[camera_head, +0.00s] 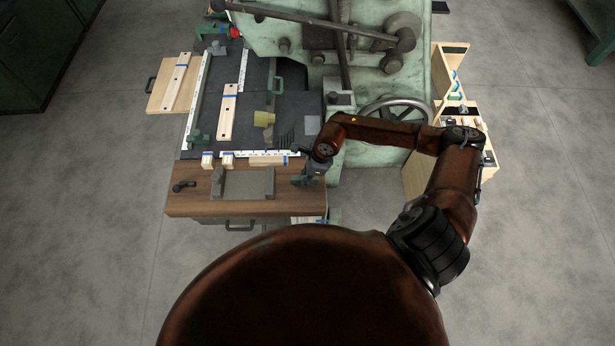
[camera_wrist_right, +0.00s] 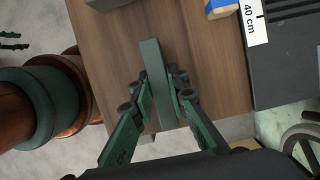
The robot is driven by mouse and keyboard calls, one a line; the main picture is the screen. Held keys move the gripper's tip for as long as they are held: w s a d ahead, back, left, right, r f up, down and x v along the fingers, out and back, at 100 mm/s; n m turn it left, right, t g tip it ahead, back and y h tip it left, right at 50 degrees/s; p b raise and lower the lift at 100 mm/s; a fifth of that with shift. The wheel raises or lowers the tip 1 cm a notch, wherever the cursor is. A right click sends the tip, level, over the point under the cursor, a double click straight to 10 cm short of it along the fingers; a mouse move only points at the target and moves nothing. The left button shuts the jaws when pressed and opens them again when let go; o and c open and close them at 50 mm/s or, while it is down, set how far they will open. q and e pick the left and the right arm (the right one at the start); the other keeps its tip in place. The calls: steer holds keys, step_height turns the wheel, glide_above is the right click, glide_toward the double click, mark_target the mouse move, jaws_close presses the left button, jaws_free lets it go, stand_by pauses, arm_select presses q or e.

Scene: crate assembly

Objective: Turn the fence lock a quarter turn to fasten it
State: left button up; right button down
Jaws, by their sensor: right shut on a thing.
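My right gripper (camera_head: 303,179) reaches down over the right end of the wooden worktop. In the right wrist view its fingers (camera_wrist_right: 162,100) are shut on a straight grey-green bar (camera_wrist_right: 153,62). The bar points away from my wrist over the worktop. I cannot tell from its shape whether it is the fence lock, or how far it is turned. In the head view my gripper and wrist mostly hide it. My left gripper cannot be made out in the head view.
The wooden worktop (camera_head: 200,205) holds a grey plate (camera_head: 243,184) and a black handle (camera_head: 183,186). A white scale (camera_head: 230,154) with wooden blocks runs behind it. The green machine (camera_head: 290,45) and its handwheel (camera_head: 396,108) stand close to my right arm.

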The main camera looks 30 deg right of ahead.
steer(key=shift+r+m+p, duration=0.1)
steer(key=shift+m+p, duration=0.4)
steer(key=m+t+p, duration=0.1)
steer(key=m+p, duration=0.1)
steer(key=m, duration=0.1)
steer(key=shift+m+h, duration=0.3)
steer(key=shift+h, duration=0.1)
steer(key=shift+m+p, duration=0.6)
steer(key=shift+m, duration=0.2)
steer(key=shift+m+h, duration=0.3)
steer(key=shift+m, duration=0.1)
